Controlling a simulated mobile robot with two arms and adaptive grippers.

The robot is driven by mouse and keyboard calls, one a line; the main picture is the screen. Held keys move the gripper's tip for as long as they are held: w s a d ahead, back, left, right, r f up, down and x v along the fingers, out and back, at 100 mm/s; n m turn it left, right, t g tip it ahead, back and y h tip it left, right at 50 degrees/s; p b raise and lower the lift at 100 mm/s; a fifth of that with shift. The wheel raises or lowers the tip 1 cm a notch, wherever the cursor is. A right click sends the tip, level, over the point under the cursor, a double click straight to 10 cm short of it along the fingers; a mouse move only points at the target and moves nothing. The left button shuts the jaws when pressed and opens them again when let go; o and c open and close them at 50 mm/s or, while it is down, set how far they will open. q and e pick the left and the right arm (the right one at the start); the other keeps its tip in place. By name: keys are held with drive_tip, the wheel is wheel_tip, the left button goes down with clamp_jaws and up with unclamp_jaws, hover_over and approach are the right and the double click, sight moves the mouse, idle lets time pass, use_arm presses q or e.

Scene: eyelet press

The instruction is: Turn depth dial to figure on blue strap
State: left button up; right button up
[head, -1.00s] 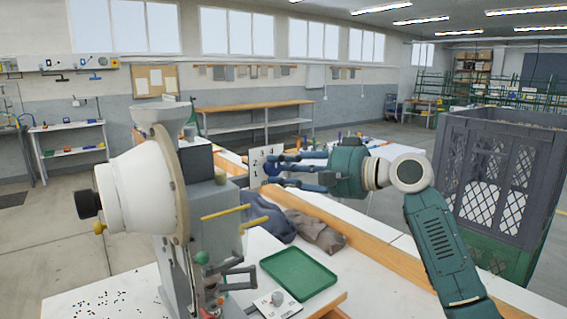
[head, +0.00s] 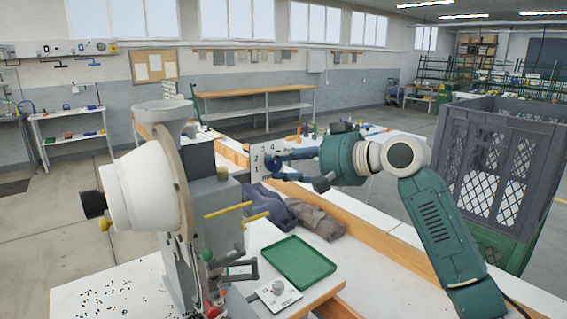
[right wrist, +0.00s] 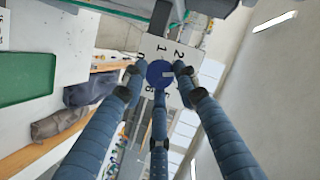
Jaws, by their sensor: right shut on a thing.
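The depth dial is a round blue knob (right wrist: 159,74) on a white number plate (right wrist: 160,48), also visible in the head view (head: 262,152). A pale mark on the knob lies right of its centre; the figures 1 and 2 show above it. My right gripper (right wrist: 160,78) has its blue fingers closed around the knob, also in the head view (head: 278,162). A blue-grey cloth item (head: 274,210) and a grey one (head: 316,223) lie on the bench behind the press (head: 200,190). I see no readable figure on a blue strap. My left gripper is out of view.
A green tray (head: 299,262) sits on the bench beside a small white plate with a grey knob (head: 278,288). Yellow rods (head: 228,210) stick out of the press. A large grey crate (head: 505,165) stands at the right.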

drive_tip(key=shift+r, duration=0.25)
drive_tip(key=o, duration=1.1)
drive_tip(key=shift+f, duration=0.15)
drive_tip(key=shift+d, duration=0.1)
drive_tip(key=v, duration=1.2)
